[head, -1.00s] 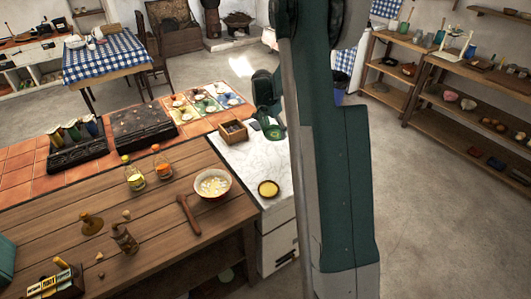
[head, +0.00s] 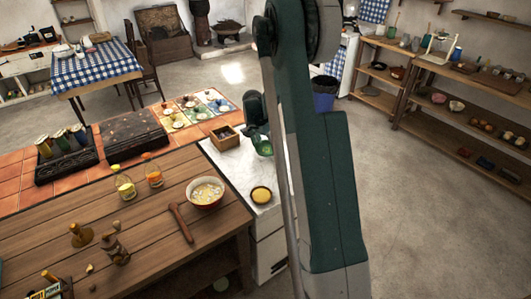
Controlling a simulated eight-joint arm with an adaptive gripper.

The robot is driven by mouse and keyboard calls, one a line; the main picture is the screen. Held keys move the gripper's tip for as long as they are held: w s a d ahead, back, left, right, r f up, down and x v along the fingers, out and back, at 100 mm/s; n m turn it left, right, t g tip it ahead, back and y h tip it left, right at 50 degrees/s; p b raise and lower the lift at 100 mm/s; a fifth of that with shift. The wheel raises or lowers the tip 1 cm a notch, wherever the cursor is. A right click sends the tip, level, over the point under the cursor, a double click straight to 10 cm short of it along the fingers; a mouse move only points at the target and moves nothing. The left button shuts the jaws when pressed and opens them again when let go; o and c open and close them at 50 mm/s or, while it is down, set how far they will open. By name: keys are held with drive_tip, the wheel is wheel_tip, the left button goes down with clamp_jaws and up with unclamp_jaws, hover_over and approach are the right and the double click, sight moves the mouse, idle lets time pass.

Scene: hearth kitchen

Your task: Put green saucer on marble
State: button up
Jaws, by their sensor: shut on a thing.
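The green saucer (head: 265,149) is at the far right part of the white marble top (head: 233,172), partly hidden by my arm. My gripper (head: 262,138) is shut on the saucer from above, but its fingertips are small and dark in this view. I cannot tell whether the saucer touches the marble or hangs just above it.
A yellow round dish (head: 261,194) lies on the marble's near part, and a small wooden box (head: 224,137) stands at its far left. A bowl (head: 206,192) and a rolling-pin-like wooden tool (head: 181,222) are on the wooden table (head: 150,235). Marble between dish and box is clear.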

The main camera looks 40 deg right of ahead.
sight(265, 150)
drive_tip(key=shift+f, duration=1.85)
drive_tip(key=shift+f+b, duration=0.15)
drive_tip(key=shift+b, duration=0.2)
drive_tip(key=o, duration=0.9)
drive_tip(key=shift+r, duration=0.2)
drive_tip(key=shift+p+v, duration=0.75)
drive_tip(key=shift+v, duration=5.2)
drive_tip(key=shift+r, duration=0.1)
